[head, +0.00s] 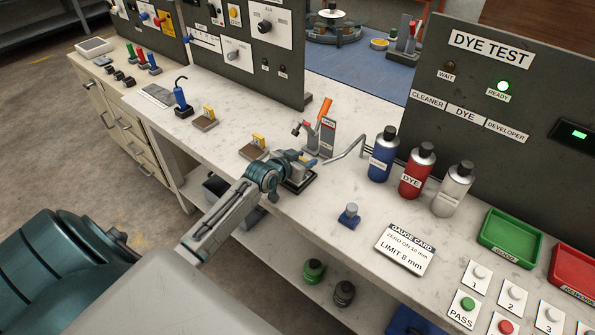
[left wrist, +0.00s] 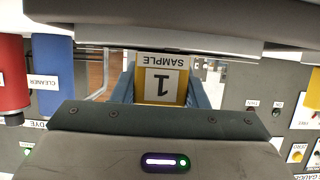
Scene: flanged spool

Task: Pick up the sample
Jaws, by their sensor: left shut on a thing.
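The sample (left wrist: 160,84) shows in the left wrist view as a yellow-edged piece with a white label reading SAMPLE 1, upside down in the picture. My left gripper (left wrist: 161,93) is shut on it, with a blue finger on either side. In the head view my left gripper (head: 306,164) is over a small dark base (head: 298,183) on the bench. There the gripper and wrist hide most of the sample, and I cannot tell whether it is clear of the base. My right gripper is not in view.
Two other yellow-topped blocks (head: 258,141) (head: 208,113) stand to the left. A clamp with an orange handle (head: 325,110) and a bent metal rod (head: 345,149) are close behind the gripper. Blue (head: 381,160), red (head: 415,172) and white (head: 453,190) bottles stand to the right.

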